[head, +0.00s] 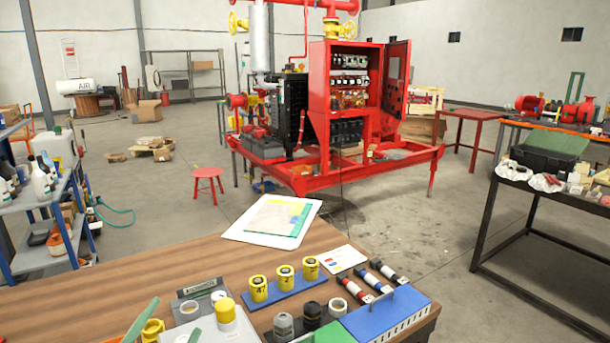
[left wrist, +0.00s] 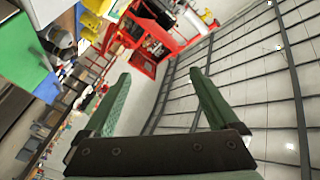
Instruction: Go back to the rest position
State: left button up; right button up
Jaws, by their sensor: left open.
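My left gripper (head: 176,314) shows at the bottom left of the head view, over the near part of the wooden table (head: 165,276). Only its two green fingers show there, spread apart. In the left wrist view my left gripper (left wrist: 160,75) has its two green fingers wide apart with nothing between them. The wrist camera looks out at a tilt across the room. My right gripper is in neither view.
The table carries a blue holder with yellow cups (head: 285,285), a blue box (head: 385,315), dark fittings and a paper sheet (head: 275,218). A red pump skid (head: 345,90) stands beyond. A blue shelf (head: 38,200) is left, a dark workbench (head: 540,190) right. Floor between is mostly open.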

pick_arm(q)
jog(key=s+a+f+n+g+y, duration=0.2)
jog(key=s+f+n+g, duration=0.55)
jog(key=f, duration=0.75)
jog(key=s+d+f+g+h, duration=0.1)
jog(key=s+f+g, duration=0.25)
jog(key=s, duration=0.45)
jog(key=s+d+f+g, duration=0.25)
jog(key=s+f, duration=0.25)
jog(key=s, duration=0.3)
jog(key=w+d+f+t+h, duration=0.2)
jog(key=w+d+f+t, duration=0.1)
jog(key=f, duration=0.6)
jog(key=shift+w+d+f+t+p, duration=0.15)
jog(key=shift+w+f+t+p, duration=0.25)
jog(key=shift+w+t, duration=0.45)
